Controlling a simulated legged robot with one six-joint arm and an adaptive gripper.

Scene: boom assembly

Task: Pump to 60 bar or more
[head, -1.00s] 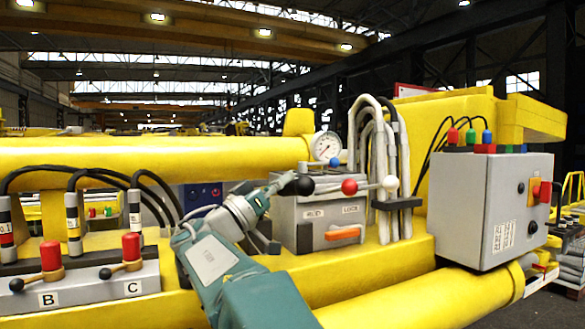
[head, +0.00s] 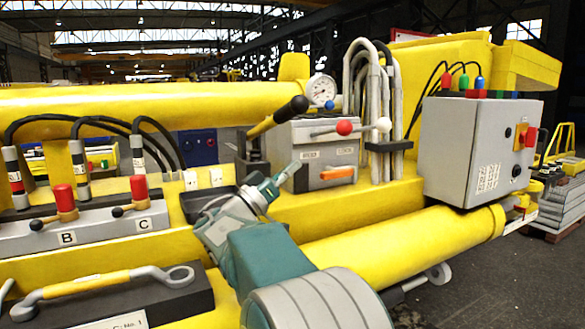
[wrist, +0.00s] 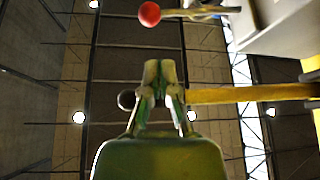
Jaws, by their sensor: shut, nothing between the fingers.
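The pump lever is a yellow bar (head: 262,126) with a black grip (head: 292,108), tilted up to the right beside the grey pump box (head: 318,158). My gripper (head: 287,173) is shut and empty, below the lever and in front of the box, apart from the grip. In the wrist view the yellow bar (wrist: 250,93) runs behind my fingers (wrist: 159,75), and a dark round end (wrist: 126,99) shows to their left. The white round gauge (head: 321,90) stands above the box; its reading is too small to tell.
Grey hoses (head: 374,100) and a control cabinet (head: 478,150) stand right. Valve levers B and C (head: 138,188) stand left.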

